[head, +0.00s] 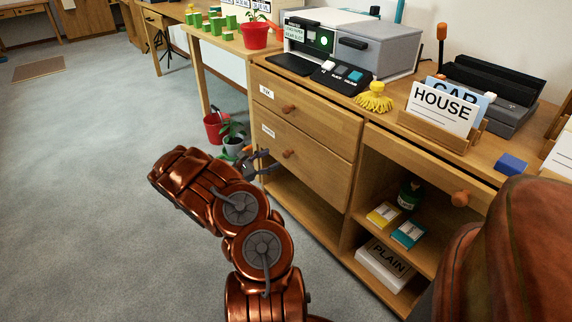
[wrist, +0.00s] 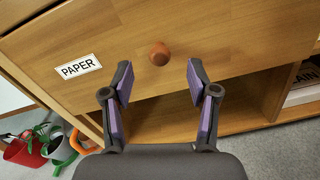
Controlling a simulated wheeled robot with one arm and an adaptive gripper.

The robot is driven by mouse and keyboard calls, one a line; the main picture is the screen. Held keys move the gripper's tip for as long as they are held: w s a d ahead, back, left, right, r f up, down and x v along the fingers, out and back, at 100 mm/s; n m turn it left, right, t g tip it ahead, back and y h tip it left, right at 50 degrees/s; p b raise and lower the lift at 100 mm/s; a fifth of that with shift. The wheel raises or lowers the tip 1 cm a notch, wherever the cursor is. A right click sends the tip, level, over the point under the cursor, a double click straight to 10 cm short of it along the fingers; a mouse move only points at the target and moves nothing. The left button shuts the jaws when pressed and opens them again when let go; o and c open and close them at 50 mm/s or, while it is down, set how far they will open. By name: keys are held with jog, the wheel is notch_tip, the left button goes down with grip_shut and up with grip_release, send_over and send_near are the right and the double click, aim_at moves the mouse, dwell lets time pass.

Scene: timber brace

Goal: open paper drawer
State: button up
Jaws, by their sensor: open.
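The paper drawer (wrist: 110,50) is shut, with a "PAPER" label (wrist: 78,67) and a round wooden knob (wrist: 159,54) on its front. In the head view it is the lower of two drawers, with its knob (head: 288,154) showing just right of my gripper (head: 262,163). In the wrist view my gripper (wrist: 160,88) is open and empty. The knob lies just beyond the gap between its fingertips, apart from them. The upper drawer (head: 300,112) is also shut.
An open shelf space lies below the drawer. A red pot (head: 215,128) and a plant pot (head: 233,143) stand on the floor left of the cabinet. Open shelves at right hold a "PLAIN" paper pack (head: 388,266). The carpet (head: 90,180) at left is clear.

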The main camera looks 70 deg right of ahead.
aim_at(284, 156)
jog(key=s+d+b, duration=0.1)
jog(key=d, duration=0.1)
jog(key=s+d+f, duration=0.1)
jog(key=d, duration=0.1)
jog(key=s+d+b, duration=0.1)
jog(key=d, duration=0.1)
jog(key=shift+f+b, duration=0.3)
jog(key=shift+f, duration=0.05)
jog(key=shift+s+d+r, duration=0.1)
jog(key=shift+s+d, duration=0.2)
jog(key=shift+d, duration=0.25)
jog(key=shift+c, duration=0.4)
grip_shut()
